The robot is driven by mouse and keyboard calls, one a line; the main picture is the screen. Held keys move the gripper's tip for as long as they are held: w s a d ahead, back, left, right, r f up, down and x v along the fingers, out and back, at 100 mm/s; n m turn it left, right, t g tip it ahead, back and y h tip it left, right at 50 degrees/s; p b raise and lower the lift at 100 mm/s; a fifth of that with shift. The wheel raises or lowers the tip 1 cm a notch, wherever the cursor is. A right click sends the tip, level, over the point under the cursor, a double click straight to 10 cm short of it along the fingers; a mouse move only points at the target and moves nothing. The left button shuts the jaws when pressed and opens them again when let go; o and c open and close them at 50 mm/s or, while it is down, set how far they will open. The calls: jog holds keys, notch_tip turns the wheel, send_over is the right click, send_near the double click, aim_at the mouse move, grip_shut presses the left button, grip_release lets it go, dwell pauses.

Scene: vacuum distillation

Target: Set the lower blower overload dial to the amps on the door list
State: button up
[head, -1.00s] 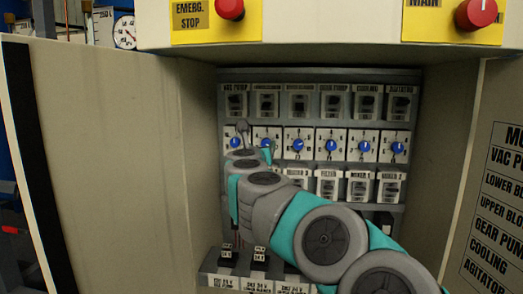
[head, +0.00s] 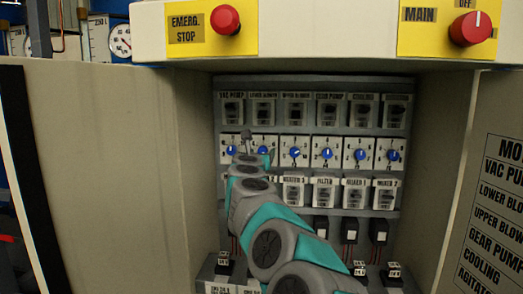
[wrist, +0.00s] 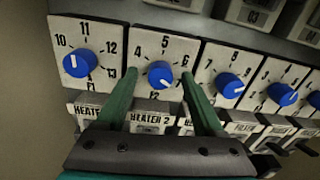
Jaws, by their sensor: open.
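The lower blower dial (wrist: 160,74) is a blue knob on a white plate marked 4, 5 and 6, second from left in the dial row. Its white mark points downward. It also shows in the head view (head: 263,152), below the lower blower breaker (head: 263,108). My gripper (wrist: 158,76) is open, with one green finger on each side of this knob; I cannot tell whether they touch it. In the head view my arm covers part of the cabinet's lower left. The door list (head: 500,205) is at the right edge, its amps cut off.
The vac pump dial (wrist: 77,63) is close on the left, another blue dial (wrist: 229,85) on the right. Heater breakers (wrist: 152,119) sit just below. The cabinet's left wall (head: 190,160) bounds the space. The emergency stop (head: 225,19) and main switch (head: 469,28) are above.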

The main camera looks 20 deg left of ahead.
jog(key=shift+w+a, duration=0.1)
jog(key=shift+w, duration=0.3)
grip_shut()
dwell(0.4)
